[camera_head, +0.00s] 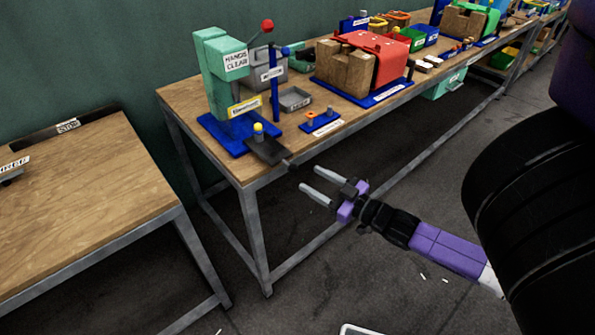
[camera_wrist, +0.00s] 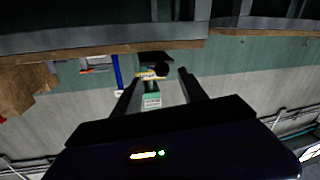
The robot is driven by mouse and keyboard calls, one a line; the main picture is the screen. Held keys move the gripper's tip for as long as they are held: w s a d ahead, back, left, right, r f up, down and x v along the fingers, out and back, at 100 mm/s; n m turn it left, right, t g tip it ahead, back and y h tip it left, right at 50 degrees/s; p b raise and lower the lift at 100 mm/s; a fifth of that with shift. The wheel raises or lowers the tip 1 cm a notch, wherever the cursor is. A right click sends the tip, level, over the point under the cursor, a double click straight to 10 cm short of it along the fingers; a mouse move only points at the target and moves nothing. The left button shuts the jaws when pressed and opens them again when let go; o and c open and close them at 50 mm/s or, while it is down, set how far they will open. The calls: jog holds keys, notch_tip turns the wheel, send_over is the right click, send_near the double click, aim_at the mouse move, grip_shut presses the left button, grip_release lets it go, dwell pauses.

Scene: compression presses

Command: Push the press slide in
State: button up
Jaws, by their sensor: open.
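The green press (camera_head: 218,75) with a "HANDS CLEAR" label stands on a blue base (camera_head: 214,137) at the near left end of the workbench. Its dark slide (camera_head: 268,151) sticks out toward the bench's front edge, with a yellow-topped piece (camera_head: 258,130) on it. My gripper (camera_head: 309,183) is open and empty, in the air just off the front edge, to the right of and lower than the slide's outer end, not touching it. In the wrist view the press (camera_wrist: 151,100) appears upside down between my open fingers (camera_wrist: 156,88), beyond the dark slide (camera_wrist: 156,58).
A blue post (camera_head: 274,85), a red-knobbed lever (camera_head: 267,26), a grey tray (camera_head: 295,99) and a small blue plate with pegs (camera_head: 321,122) stand right of the press. A red machine (camera_head: 375,58) is farther along. A separate wooden table (camera_head: 85,190) stands left, across a gap.

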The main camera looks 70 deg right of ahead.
aim_at(293, 167)
jog(key=p+x, duration=0.1)
jog(key=x, duration=0.6)
jog(key=shift+w, duration=0.35)
grip_shut()
dwell(1.1)
